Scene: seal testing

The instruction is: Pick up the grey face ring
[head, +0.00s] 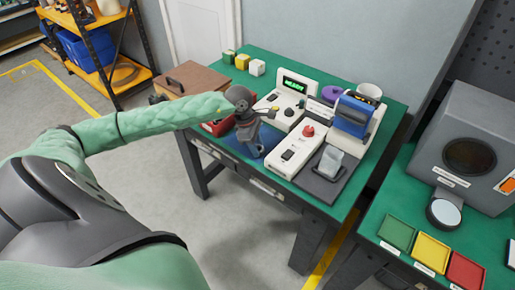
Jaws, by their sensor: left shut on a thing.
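My left gripper (252,148) points down over a dark blue mat (270,137) near the front left of the green bench (205,148). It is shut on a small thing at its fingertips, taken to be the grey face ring. The ring's outline is too small and too much hidden by the fingers to make out. I cannot tell whether it touches the mat. My right gripper is not in view.
A white tester with a lit display (291,90), a white box with a red knob (298,152) and a blue-and-white device (353,115) stand right of the gripper. A wooden box (195,78) and small cubes (242,62) stand behind. Coloured trays (430,253) lie on the right bench.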

